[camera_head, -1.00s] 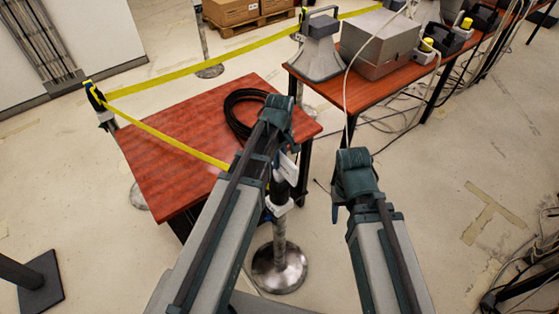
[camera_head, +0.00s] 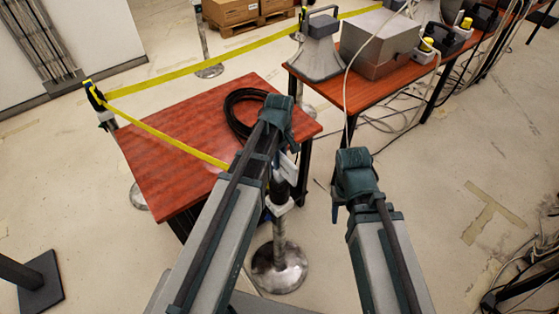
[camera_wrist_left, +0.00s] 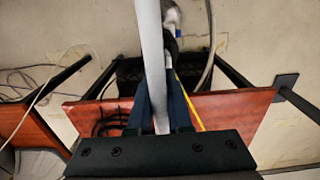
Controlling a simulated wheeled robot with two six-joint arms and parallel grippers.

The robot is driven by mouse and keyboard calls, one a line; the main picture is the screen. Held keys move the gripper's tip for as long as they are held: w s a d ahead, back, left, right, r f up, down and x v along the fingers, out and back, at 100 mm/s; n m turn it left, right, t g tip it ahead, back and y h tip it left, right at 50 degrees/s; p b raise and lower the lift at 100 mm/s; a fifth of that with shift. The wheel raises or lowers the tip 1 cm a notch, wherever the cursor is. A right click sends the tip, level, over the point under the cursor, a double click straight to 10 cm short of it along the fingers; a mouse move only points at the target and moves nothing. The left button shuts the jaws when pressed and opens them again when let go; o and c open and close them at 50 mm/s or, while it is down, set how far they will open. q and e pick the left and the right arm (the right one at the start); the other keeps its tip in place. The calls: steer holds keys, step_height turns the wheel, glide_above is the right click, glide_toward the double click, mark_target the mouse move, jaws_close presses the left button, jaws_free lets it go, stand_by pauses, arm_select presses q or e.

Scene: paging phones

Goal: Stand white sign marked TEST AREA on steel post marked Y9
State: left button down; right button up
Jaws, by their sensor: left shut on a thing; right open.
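My left gripper (camera_head: 277,118) is shut on the white sign (camera_head: 288,168), of which a small part shows below the wrist in the head view. In the left wrist view the sign (camera_wrist_left: 152,55) is a narrow pale strip, seen nearly edge-on between the fingers (camera_wrist_left: 160,100). Its lettering is not readable. A steel post (camera_head: 279,230) with a round shiny base (camera_head: 279,267) stands below the sign at the table's near right corner. Its top is partly hidden, its mark is not readable, and I cannot tell whether the sign touches it. My right gripper (camera_head: 356,168) is open and empty, right of the post.
A red-brown table (camera_head: 165,150) with a coil of black cable (camera_head: 236,125) stands behind my left arm. Yellow tape (camera_head: 170,140) crosses above it from a post at left. A second table (camera_head: 400,85) holds grey equipment. Cables lie on the floor at right.

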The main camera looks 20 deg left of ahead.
arm_select(q)
steer(key=shift+f+b, duration=0.65)
steer(key=c, duration=1.1)
jaws_free()
steer(key=shift+r, duration=0.1)
step_height(320, 180, up, 11)
steer(key=p, duration=1.1)
